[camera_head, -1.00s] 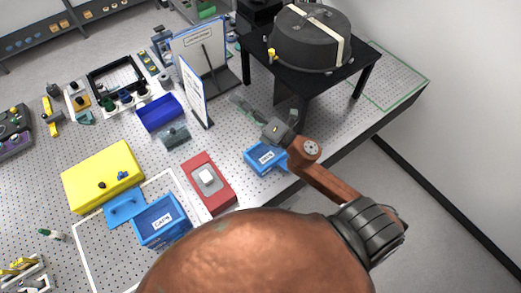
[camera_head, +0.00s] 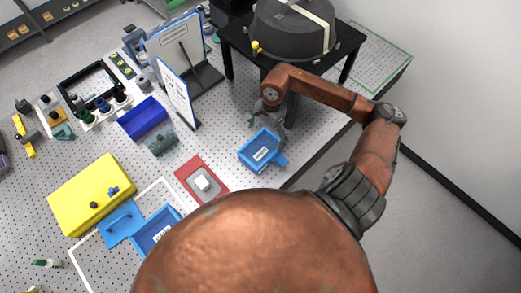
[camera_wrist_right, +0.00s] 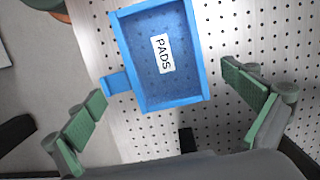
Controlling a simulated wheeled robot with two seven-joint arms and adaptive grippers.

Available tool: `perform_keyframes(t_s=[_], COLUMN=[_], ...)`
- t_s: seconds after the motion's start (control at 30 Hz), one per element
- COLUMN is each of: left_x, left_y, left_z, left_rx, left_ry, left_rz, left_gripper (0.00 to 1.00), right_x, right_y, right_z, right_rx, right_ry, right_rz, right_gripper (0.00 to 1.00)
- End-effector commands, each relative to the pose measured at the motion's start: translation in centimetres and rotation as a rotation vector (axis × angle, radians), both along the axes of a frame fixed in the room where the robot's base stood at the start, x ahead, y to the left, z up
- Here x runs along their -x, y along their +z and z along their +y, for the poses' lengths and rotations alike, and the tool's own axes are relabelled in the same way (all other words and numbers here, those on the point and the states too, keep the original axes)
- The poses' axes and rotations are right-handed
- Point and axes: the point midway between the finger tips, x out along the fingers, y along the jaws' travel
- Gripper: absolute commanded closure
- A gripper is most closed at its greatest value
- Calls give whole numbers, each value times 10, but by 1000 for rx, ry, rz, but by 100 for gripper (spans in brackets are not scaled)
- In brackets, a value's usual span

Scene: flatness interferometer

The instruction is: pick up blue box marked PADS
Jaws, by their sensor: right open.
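The blue open box marked PADS (camera_head: 254,158) sits upright on the perforated bench near its right edge. Its tab points toward the bench edge. In the right wrist view the box (camera_wrist_right: 180,88) shows from above with its white PADS label readable; it looks empty. My right gripper (camera_wrist_right: 165,88) is open, its green fingers spread on either side of the box's near part and not visibly touching it. In the head view the right gripper (camera_head: 268,122) hangs just behind the box, partly hidden by its wrist. My left gripper is not in view.
A second blue box (camera_head: 160,222) is partly hidden by my body. A red plate (camera_head: 185,172) with a white block lies left of the PADS box. Sign panels (camera_head: 176,92) and a black table (camera_head: 345,62) with a round dark instrument stand behind. A yellow case (camera_head: 75,200) lies left.

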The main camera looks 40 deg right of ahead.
Motion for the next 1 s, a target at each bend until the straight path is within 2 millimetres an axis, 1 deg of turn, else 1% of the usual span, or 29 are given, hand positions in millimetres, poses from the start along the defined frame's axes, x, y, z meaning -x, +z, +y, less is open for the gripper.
perform_keyframes(t_s=[0.17,0.37,0.43,0.53,0.63,0.8,1.0], left_x=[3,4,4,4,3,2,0], left_y=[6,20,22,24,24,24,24], left_z=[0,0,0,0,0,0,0], left_rx=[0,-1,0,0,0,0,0], left_ry=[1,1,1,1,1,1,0], left_rz=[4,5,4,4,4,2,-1], left_gripper=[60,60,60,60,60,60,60], right_x=[-1,-4,-3,-3,-3,-3,-3], right_y=[-16,-40,-51,-61,-65,-65,-65], right_z=[7,13,14,14,14,14,14], right_rx=[-6,-10,-9,-7,-5,-4,-5], right_ry=[2,0,-1,-2,-1,-2,-2], right_rz=[1,2,1,0,-2,-2,-2], right_gripper=[0,0,0,0,0,0,13])
